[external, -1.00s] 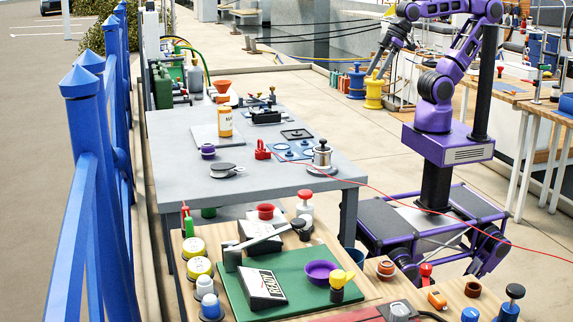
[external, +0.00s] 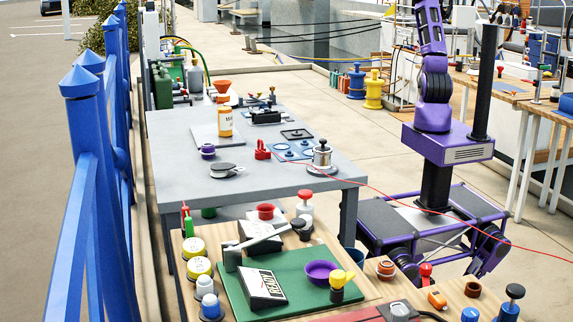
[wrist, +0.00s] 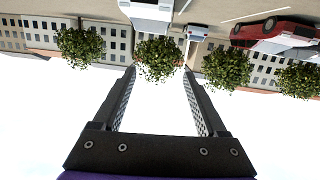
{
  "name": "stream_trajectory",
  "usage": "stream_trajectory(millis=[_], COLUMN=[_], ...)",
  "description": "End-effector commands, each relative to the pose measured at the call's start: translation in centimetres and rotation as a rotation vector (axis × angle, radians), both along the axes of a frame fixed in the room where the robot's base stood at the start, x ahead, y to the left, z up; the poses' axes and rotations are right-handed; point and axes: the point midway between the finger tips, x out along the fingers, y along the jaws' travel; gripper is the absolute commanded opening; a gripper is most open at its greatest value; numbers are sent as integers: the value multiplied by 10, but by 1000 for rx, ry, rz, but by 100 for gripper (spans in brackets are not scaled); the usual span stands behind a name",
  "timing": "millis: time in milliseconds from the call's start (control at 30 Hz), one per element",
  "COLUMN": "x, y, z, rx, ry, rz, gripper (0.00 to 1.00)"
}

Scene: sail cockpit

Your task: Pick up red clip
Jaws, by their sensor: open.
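The red clip (external: 262,149) stands on the grey table (external: 180,180), left of the blue round-patterned mat and the silver pot. A thin red line runs from near it across the table to the right. My gripper (wrist: 160,80) shows in the wrist view with its two fingers apart and nothing between them. That view looks out, upside down, at trees, buildings and vehicles, so the clip is not in it. In the external view the gripper is out of frame above; only my purple arm shows, right of the table.
Near the clip are the silver pot (external: 322,158), a blue mat (external: 292,152), a grey pulley block (external: 226,170) and a purple spool (external: 208,151). An orange-yellow bottle (external: 225,121) stands farther back. A blue fence (external: 85,150) runs along the left. The table's front left is clear.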

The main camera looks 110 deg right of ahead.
Motion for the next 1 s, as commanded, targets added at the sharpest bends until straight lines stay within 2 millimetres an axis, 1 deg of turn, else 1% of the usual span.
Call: stream_trajectory(millis=[33, 200, 267, 400, 533, 600, 767, 867, 967, 1000], x=[5, 8, 8, 3, -2, 0, 11, 19, 30, 35], y=[14, 44, 55, 84, 113, 128, 143, 155, 166, 171], z=[11, 44, 55, 79, 97, 96, 79, 66, 49, 40], rx=[-24, -73, -91, -131, -173, -194, -220, -237, -256, -264], ry=[-8, -42, -56, -91, -119, -111, -73, -44, -9, 8], rz=[-6, -26, -31, -39, -42, -38, -26, -16, -7, -3], gripper=[75, 75, 75, 75, 75, 75, 75, 75, 75, 75])
